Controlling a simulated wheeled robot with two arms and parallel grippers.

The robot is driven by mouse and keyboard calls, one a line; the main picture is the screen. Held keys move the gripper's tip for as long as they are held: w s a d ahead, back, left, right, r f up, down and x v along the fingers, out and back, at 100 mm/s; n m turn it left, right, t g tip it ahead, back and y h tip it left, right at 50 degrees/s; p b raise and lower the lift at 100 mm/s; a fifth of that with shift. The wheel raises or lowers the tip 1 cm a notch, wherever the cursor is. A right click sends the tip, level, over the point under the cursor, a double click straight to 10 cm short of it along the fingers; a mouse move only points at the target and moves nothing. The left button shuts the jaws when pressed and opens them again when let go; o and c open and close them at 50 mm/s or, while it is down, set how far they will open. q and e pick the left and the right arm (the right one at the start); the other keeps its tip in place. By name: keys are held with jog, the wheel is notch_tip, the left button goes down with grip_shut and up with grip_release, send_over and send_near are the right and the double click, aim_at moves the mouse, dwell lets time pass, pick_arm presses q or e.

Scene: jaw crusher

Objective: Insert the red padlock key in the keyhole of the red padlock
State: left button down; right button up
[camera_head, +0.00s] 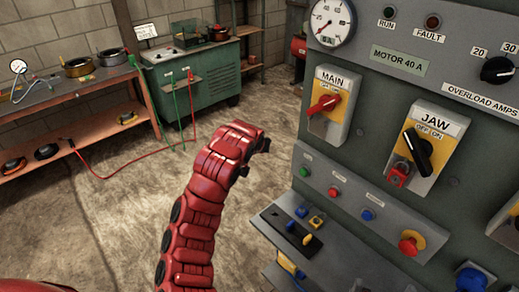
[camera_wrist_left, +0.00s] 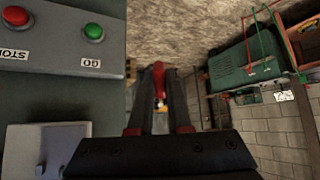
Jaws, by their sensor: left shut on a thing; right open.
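The red padlock (camera_head: 399,174) hangs at the lower left of the JAW switch plate in the head view; its keyhole is too small to make out. The padlock is not seen in that wrist view.
The panel ledge (camera_head: 325,243) carries small blue and yellow pieces. A red MAIN switch (camera_head: 323,105) and a red-yellow button (camera_head: 411,243) flank the padlock's area. A green cabinet (camera_head: 205,85) and shelving stand at the back. Floor is clear left of the panel.

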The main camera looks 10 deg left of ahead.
pick_arm(q)
jog(key=shift+w+d+m+t+h+p, duration=0.65)
jog(key=shift+w+d+t, duration=0.85)
jog(key=shift+w+d, duration=2.35)
jog(key=s+d+f+m+t+h+p, duration=0.1)
jog(key=s+d+h, duration=0.1)
jog(key=s+d, duration=0.5)
jog(key=s+d+f+m+t+h, duration=0.1)
jog(key=s+d+m+h, duration=0.15)
jog(key=d, duration=0.75)
jog(key=s+d+r+h, duration=0.1)
jog(key=s+r, duration=0.2)
jog(key=s, duration=0.3)
jog(key=s+d+r+m+h+p, duration=0.1)
jog(key=s+d+r, duration=0.1)
jog(key=s, duration=0.5)
jog(key=s+d+r+t+h, duration=0.1)
jog(key=s+r, duration=0.2)
jog(key=s, duration=0.4)
jog(key=shift+s+d+r+m+h, duration=0.25)
jog(key=shift+d+r+m+h, duration=0.05)
jog(key=shift+h, duration=0.1)
